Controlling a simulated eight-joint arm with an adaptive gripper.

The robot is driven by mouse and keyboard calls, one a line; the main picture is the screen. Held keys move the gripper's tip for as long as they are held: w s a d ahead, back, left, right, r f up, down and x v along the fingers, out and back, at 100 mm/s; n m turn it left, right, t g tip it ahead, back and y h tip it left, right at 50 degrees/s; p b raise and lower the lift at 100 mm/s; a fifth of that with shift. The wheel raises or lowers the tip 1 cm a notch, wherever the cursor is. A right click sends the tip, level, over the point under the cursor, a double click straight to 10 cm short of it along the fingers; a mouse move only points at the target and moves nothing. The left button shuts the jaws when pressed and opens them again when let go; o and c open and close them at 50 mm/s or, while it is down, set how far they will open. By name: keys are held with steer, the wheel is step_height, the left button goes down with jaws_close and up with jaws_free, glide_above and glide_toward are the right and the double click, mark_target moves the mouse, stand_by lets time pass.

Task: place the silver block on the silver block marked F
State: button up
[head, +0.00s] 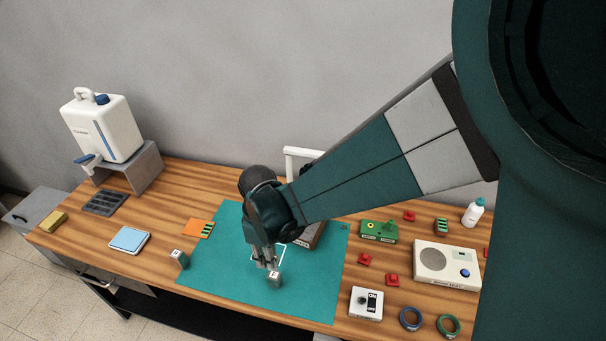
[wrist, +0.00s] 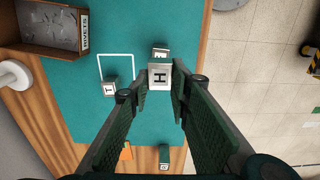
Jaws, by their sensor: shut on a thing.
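My gripper (wrist: 156,88) is shut on a silver block marked H (wrist: 158,76), which sits between the fingertips in the wrist view. Another silver block (wrist: 161,54) shows just beyond it, partly hidden, with a dark mark that I cannot read for sure. A silver block marked T (wrist: 110,88) lies on the mat by a white outline (wrist: 115,55). In the head view my gripper (head: 266,264) points down over the mat, low near its front. A silver block (head: 274,280) shows at the fingertips there; I cannot tell which one it is.
The teal mat (head: 215,270) covers the table's middle. A small lettered block with green (head: 180,258) stands at its left edge, near an orange piece (head: 198,228). An open box labelled RIVETS (wrist: 52,35) is behind. Switches, rings and a radio-like box (head: 446,265) crowd the right.

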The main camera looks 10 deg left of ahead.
mark_target(271, 274)
steer(key=shift+f, duration=1)
steer(key=shift+f, duration=2.1)
steer(key=shift+f, duration=0.2)
steer(key=o, duration=0.9)
steer(key=shift+r, duration=0.25)
steer(key=shift+r, duration=6)
